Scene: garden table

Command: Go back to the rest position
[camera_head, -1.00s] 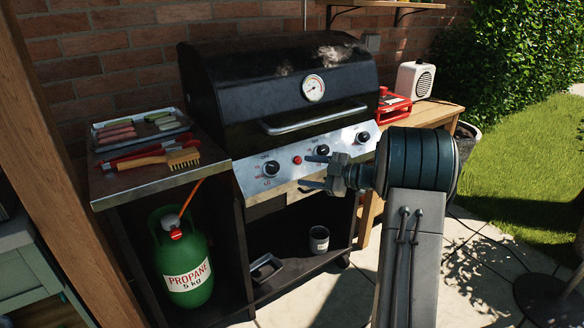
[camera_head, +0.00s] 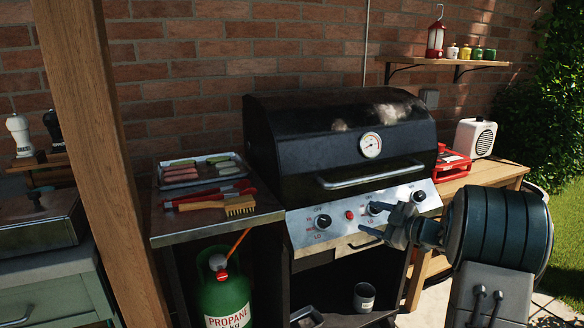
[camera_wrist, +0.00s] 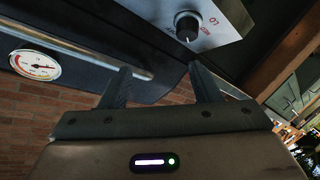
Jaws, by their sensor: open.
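My gripper (camera_head: 384,224) is open and empty, in front of the right part of the grill's control panel in the head view. In the wrist view its two fingers (camera_wrist: 160,85) stand apart with nothing between them. The black grill (camera_head: 345,150) has its lid closed, with a round thermometer and a long handle. A control knob (camera_wrist: 187,26) shows beyond the fingers in the wrist view. In the head view the right knobs are partly behind my gripper. I cannot tell whether the fingers touch the panel; they look apart from it.
A side shelf (camera_head: 215,224) left of the grill holds a food tray (camera_head: 166,185), tongs and a brush (camera_head: 238,206). A propane bottle (camera_head: 225,295) stands below. A wooden post (camera_head: 88,110) rises at left. A bench with a red case (camera_head: 452,167) and white radio (camera_head: 476,137) stands at right.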

